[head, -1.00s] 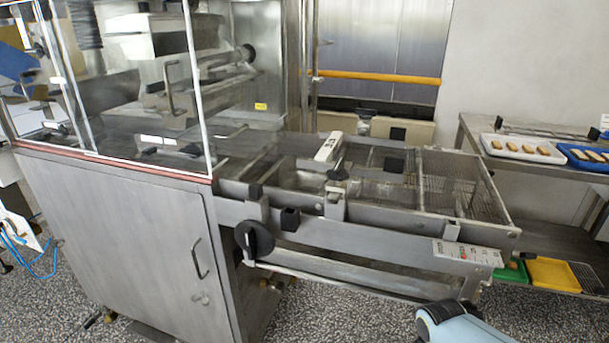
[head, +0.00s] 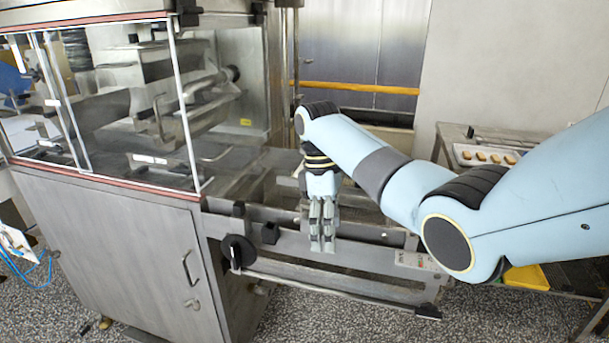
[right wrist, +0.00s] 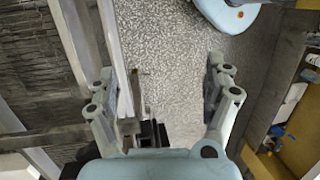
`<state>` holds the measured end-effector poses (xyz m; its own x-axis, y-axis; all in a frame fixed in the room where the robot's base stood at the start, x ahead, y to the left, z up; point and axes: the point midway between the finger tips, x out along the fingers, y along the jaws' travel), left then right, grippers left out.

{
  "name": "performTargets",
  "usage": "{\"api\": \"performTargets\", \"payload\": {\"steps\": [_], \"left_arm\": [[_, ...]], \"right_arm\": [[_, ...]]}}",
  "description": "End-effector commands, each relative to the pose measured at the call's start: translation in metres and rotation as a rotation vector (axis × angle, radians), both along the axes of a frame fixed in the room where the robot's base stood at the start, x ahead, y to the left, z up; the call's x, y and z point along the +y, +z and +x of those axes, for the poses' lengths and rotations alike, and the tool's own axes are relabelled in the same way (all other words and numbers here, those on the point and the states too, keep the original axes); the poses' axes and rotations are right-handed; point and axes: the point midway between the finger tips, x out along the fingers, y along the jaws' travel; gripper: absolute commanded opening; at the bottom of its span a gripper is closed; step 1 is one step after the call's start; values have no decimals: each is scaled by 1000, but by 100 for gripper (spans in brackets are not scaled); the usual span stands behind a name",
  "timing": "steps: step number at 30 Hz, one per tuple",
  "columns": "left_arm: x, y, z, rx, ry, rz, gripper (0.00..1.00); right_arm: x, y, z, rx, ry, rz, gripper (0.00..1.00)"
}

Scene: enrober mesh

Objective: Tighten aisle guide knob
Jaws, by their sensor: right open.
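My right gripper (head: 322,242) hangs fingers-down in front of the conveyor's front side rail (head: 350,258). In the right wrist view it (right wrist: 163,90) is open, with nothing between its fingers but floor and a strip of rail. A large round black knob (head: 238,252) sits on the machine's front, left of the gripper and apart from it. A smaller black block-shaped knob (head: 270,233) is on the rail between them. I cannot tell which one is the aisle guide knob. My right arm hides the guide fittings on the conveyor top. My left gripper is out of view.
The glass-sided enrober cabinet (head: 110,230) stands at the left. A white tray (head: 485,157) with small bars lies on a bench at the right. A long lower bar (head: 330,299) runs below the rail. The speckled floor in front is clear.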

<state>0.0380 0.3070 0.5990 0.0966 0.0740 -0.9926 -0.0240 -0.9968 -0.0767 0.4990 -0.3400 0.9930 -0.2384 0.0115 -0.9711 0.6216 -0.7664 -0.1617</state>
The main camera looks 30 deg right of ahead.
Motion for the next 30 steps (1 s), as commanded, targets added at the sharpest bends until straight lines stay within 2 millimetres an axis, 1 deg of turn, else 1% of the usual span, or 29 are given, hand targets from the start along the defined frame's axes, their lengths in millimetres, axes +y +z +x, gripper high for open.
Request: {"api": "performTargets", "payload": {"steps": [1, 2, 3, 5, 8, 9, 12, 15, 17, 20, 30], "left_arm": [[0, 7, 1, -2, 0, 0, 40], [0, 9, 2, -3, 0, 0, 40], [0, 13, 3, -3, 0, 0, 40], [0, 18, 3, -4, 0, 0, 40], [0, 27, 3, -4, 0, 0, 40], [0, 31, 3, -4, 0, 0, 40], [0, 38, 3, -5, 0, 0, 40], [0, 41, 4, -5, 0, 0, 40], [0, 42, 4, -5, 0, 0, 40], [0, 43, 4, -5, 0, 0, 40], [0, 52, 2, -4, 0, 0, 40]], "right_arm": [[-1, 20, 11, -25, 1, -1, 85], [-2, 29, 17, -38, 0, -2, 85], [-3, 44, 26, -59, 0, -2, 85], [-4, 65, 38, -91, -1, -4, 85], [-7, 103, 58, -142, -1, -7, 85], [-8, 119, 66, -165, -2, -9, 85], [-10, 154, 82, -211, -2, -10, 85], [-11, 170, 90, -236, -3, -12, 85], [-11, 169, 91, -240, -3, -12, 85], [-11, 155, 91, -237, -3, -11, 85], [-10, 90, 90, -237, -3, -11, 85]]}}
